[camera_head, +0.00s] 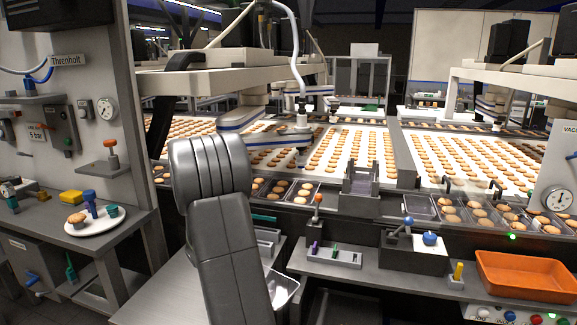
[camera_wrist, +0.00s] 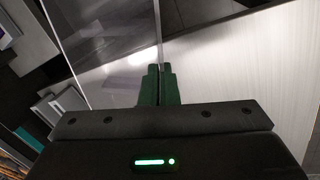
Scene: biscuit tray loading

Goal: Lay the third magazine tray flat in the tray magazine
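In the wrist view, the dark green fingertips of my gripper (camera_wrist: 159,72) are close together, with a thin edge running up from between them. They appear shut on the rim of a clear tray (camera_wrist: 105,65), whose see-through face fills the area left of that edge. In the head view my own arm hides the gripper. A pale-rimmed, see-through tray or bin (camera_head: 289,284) shows partly beside the arm; I cannot tell if it is the held one. The grey upright holder (camera_head: 362,178) at the belt's near edge looks like the tray magazine; its inside is unclear.
Filled biscuit trays (camera_head: 303,192) line the belt's near side. A shelf with small tools (camera_head: 335,254), a box with a blue knob (camera_head: 430,240) and an orange bin (camera_head: 530,276) stand to the right. A plate (camera_head: 95,221) sits on the left bench.

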